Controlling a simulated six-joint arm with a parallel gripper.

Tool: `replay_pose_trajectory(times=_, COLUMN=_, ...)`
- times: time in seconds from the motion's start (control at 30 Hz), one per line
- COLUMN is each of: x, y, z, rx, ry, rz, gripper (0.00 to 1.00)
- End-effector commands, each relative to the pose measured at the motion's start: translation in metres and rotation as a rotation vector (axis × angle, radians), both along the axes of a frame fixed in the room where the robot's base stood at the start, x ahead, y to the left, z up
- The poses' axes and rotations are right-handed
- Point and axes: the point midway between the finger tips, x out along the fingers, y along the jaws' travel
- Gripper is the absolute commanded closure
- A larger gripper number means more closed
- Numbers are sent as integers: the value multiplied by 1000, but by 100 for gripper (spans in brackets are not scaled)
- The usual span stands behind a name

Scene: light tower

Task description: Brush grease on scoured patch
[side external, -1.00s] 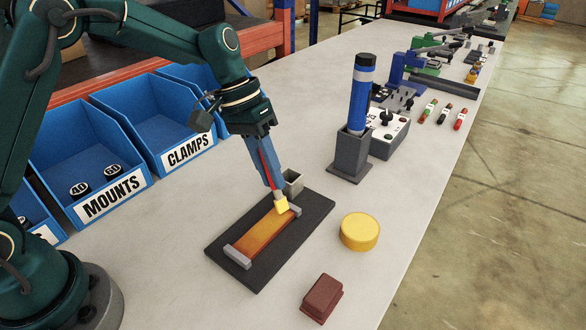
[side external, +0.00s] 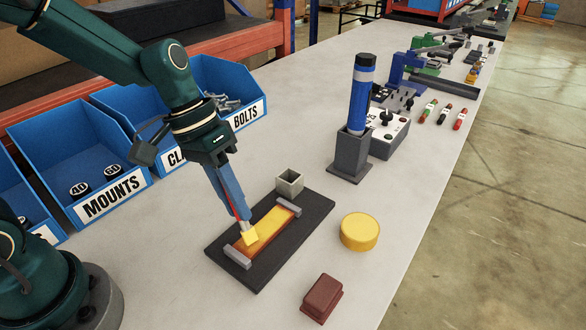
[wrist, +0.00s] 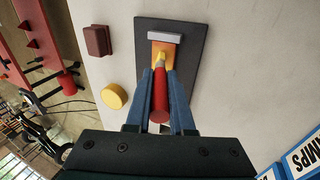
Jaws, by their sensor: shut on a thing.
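My gripper (side external: 238,214) is shut on a red-handled brush (wrist: 160,98), between its two blue fingers. The strip (side external: 273,217) lies on a dark plate (side external: 317,224) between two grey end bars. Its far and middle part looks yellow and shiny; orange-brown shows near the close bar (side external: 237,258). In the wrist view, the strip (wrist: 163,50) is partly hidden behind brush and fingers.
A small grey cup (side external: 289,183) stands beyond the plate. A yellow round tin (side external: 360,231) and a brown block (side external: 321,298) lie to its right. A blue cylinder (side external: 361,95) stands in a grey holder behind. Blue bins (side external: 75,150) line the left.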

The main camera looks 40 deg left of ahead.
Motion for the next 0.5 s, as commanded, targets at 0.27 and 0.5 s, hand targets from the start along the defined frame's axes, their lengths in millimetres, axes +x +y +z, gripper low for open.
replay_pose_trajectory(times=0.27, x=-26, y=-1, z=-1, rx=-3, ry=3, rz=-2, gripper=100)
replay_pose_trajectory(times=0.5, x=-24, y=1, z=31, rx=4, ry=0, rz=-1, gripper=100)
